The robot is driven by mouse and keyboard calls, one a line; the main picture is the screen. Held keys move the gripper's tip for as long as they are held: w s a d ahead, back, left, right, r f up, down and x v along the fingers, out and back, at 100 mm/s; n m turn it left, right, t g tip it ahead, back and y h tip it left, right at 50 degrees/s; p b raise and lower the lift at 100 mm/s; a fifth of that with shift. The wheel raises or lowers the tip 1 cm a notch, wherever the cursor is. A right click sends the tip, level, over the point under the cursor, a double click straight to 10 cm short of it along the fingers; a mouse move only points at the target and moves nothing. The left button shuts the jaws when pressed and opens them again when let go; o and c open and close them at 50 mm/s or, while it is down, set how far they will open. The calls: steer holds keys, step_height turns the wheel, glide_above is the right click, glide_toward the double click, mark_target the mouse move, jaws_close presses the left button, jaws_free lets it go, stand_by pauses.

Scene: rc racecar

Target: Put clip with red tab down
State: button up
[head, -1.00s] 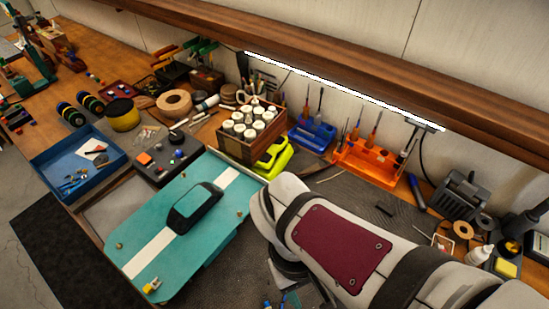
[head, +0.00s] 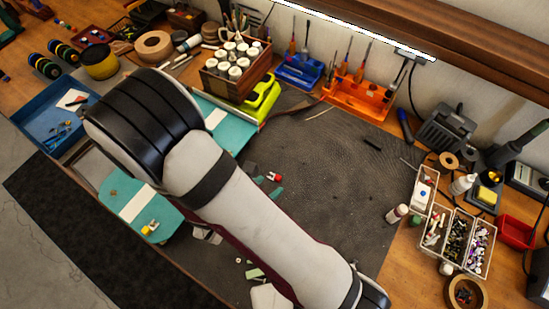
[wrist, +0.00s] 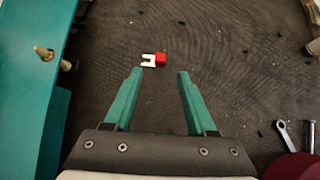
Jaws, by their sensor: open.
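The clip with the red tab (wrist: 160,59) lies on the dark textured mat in the wrist view, its white forked end pointing left. It also shows in the head view (head: 274,177), small, on the mat beside my arm. My gripper (wrist: 160,72) is open, with its two green fingers apart and nothing held between them. The clip is just beyond the fingertips in the wrist picture, nearer the left finger. I cannot tell the exact height of the fingers above the mat. In the head view my arm hides most of the gripper.
A teal car body (head: 135,205) lies left, partly behind my arm. The mat (head: 330,170) is largely clear to the right. A parts organiser (head: 458,240) and small bottles stand at its right edge. Tools lie at lower right in the wrist view.

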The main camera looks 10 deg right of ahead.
mark_target(276, 180)
steer(key=x, duration=0.3)
steer(key=shift+w+d, duration=0.15)
jaws_close()
